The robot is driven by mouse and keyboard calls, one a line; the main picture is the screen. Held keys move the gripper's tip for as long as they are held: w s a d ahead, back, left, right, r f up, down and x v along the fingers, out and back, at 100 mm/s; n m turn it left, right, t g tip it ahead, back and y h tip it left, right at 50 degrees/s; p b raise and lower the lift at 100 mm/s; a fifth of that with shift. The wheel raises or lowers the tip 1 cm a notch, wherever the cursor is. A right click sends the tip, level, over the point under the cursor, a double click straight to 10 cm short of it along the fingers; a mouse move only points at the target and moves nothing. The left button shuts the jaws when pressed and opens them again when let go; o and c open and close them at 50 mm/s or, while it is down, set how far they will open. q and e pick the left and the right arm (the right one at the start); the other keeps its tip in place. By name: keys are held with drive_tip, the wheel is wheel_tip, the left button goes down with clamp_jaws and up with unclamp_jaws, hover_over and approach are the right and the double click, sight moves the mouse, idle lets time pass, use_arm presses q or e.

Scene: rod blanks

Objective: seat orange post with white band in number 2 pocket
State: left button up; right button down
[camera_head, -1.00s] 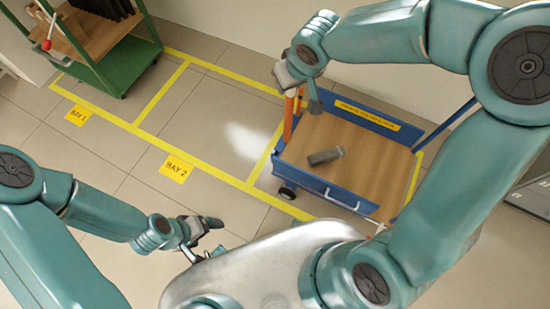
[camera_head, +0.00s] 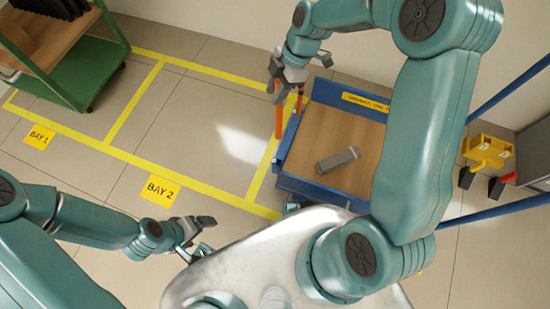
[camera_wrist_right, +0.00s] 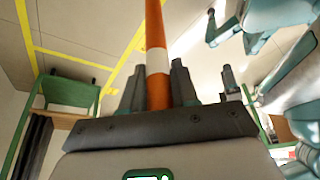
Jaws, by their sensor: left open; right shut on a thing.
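The orange post with a white band (camera_wrist_right: 157,60) stands between the fingers of my right gripper (camera_wrist_right: 158,88) in the right wrist view. My right gripper (camera_head: 288,92) is shut on it. In the head view, orange stretches (camera_head: 278,121) show below that gripper, at the left edge of the blue cart; which of them belong to the held post I cannot tell. My left gripper (camera_head: 203,237) is open and empty, low over the floor near the BAY 2 label. I cannot make out a pocket marked number 2.
The blue cart with a wooden deck (camera_head: 322,128) carries a grey block (camera_head: 338,160). A yellow fixture (camera_head: 487,151) with red and black parts stands at the right. A green cart (camera_head: 78,80) is at upper left. Yellow-taped floor around BAY 2 (camera_head: 160,190) is clear.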

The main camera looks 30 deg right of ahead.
sight(277, 129)
wheel_tip(277, 129, down, 15)
drive_tip(key=b, duration=0.3)
drive_tip(key=shift+s, duration=0.15)
wheel_tip(277, 129, down, 5)
drive_tip(key=shift+f+b, duration=0.15)
drive_tip(key=shift+b, duration=0.55)
